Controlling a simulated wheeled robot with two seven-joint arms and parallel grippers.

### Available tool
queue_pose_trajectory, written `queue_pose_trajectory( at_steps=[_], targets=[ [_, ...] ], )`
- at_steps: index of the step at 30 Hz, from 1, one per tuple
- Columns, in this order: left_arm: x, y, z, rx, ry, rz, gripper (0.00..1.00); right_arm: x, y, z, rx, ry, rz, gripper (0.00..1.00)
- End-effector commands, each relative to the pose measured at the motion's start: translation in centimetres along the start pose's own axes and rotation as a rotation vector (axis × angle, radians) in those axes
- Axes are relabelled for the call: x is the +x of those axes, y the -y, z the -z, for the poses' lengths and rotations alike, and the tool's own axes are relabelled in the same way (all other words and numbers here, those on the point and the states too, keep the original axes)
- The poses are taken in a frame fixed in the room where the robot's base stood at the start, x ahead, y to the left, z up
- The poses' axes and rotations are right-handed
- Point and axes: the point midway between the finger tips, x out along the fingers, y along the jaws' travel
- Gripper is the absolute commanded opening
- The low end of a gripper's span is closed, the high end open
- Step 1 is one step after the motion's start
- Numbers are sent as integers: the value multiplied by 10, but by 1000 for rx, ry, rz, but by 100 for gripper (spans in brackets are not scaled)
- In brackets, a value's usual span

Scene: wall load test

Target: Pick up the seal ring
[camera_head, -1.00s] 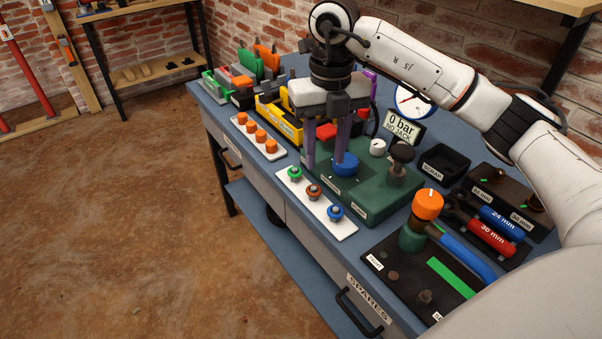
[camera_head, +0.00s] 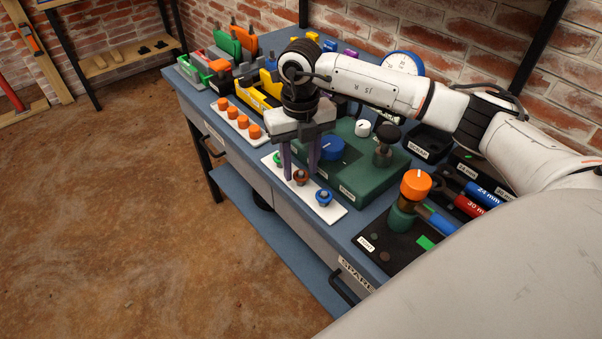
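A white plate (camera_head: 333,213) near the bench's front edge carries three small ring-like pieces with grey centres: a green one (camera_head: 278,160), a brown one (camera_head: 301,178) and a blue one (camera_head: 323,197). Which is the seal ring I cannot tell for sure. My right gripper (camera_head: 300,174) points down over this plate. Its two purple fingers are apart, with the brown piece between or just below their tips; contact cannot be made out. My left gripper is not in view.
Behind the plate stands a green block (camera_head: 364,184) with a blue round knob (camera_head: 332,148) and a dark knob on a post. A white plate with several orange caps (camera_head: 243,122) is to the left. A black board with an orange-topped fitting (camera_head: 415,186) is at right.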

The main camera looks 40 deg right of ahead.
Motion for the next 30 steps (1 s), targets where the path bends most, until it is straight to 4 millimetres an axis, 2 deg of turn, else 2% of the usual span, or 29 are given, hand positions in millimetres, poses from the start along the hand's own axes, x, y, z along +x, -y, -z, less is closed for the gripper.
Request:
queue_pose_trajectory(
  at_steps=[6, 12, 23, 26, 30],
  targets=[
    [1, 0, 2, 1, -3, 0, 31, 1, 0, 0, 0, 1, 0, 38],
    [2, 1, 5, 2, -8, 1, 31, 1, 0, 0, 0, 1, 0, 7],
    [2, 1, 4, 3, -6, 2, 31, -3, 0, 0, 0, 1, -1, 7],
    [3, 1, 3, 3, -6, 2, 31, -15, 0, -1, 0, 4, -2, 7],
    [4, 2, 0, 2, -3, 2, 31, -43, 0, -2, 1, 6, -2, 7]
  ],
)
